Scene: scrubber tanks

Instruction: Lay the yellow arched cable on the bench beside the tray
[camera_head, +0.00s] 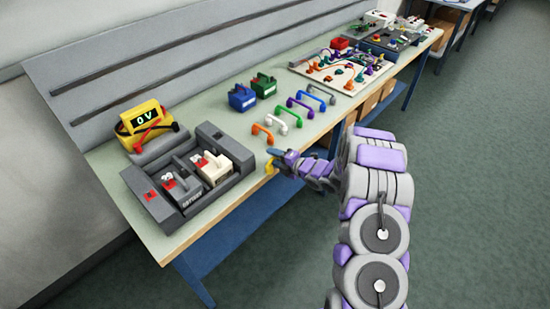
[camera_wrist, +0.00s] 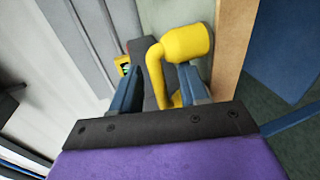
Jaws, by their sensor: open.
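The yellow arched cable (camera_head: 270,167) shows small at the bench's front edge, just right of the dark grey tray (camera_head: 160,208). In the wrist view the cable (camera_wrist: 185,43) is large, with a thick end at upper right and a thinner leg running down between my fingers. My gripper (camera_head: 273,158) is at the cable, by the bench's front edge. Its blue fingers stand apart on either side of the cable's leg in the wrist view (camera_wrist: 160,75). Whether the cable rests on the bench is hard to tell; its lower part is hidden by my gripper.
A yellow meter (camera_head: 143,120) stands behind the tray, with blue (camera_head: 242,98) and green boxes farther along. A board with wires (camera_head: 340,72) lies farther right.

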